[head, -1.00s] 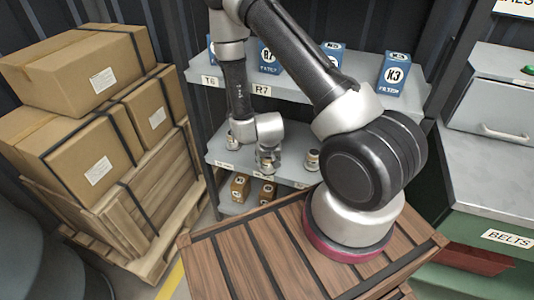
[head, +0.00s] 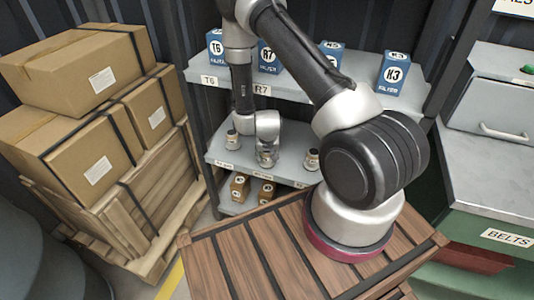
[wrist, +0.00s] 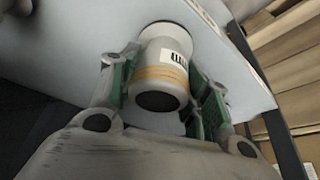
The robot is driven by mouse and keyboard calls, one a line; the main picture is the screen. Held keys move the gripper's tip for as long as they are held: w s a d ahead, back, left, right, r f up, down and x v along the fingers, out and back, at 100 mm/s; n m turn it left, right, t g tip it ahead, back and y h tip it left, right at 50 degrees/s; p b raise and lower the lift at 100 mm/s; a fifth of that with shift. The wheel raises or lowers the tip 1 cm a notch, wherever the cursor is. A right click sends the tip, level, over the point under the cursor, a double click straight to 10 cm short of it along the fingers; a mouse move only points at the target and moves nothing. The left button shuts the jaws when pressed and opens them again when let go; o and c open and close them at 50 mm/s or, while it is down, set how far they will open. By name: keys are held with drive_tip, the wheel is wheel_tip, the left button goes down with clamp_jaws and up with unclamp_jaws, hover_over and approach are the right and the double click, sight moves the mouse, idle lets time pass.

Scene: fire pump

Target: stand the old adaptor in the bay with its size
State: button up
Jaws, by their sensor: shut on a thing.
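My gripper (wrist: 163,92) is shut on a pale grey adaptor (wrist: 163,58) with orange bands, a dark round open end and a marked white label too small to read. One green-padded finger lies on each side of its body. In the wrist view its wide far end is at the pale shelf surface; I cannot tell whether it touches. In the head view my gripper (head: 267,157) is at the middle shelf (head: 285,140), between a left adaptor (head: 232,140) and a right adaptor (head: 312,160). The held adaptor is mostly hidden there.
Brown boxes (head: 240,186) sit on the lower shelf. A slatted wooden top (head: 225,262) is in front. Cartons on a pallet (head: 100,110) stand left, a green-and-grey bench (head: 490,150) right.

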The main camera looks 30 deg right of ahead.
drive_tip(key=o, duration=1.2)
drive_tip(key=shift+a+r, duration=0.1)
drive_tip(key=shift+r, duration=0.4)
drive_tip(key=v, duration=1.1)
drive_tip(key=shift+s, duration=0.25)
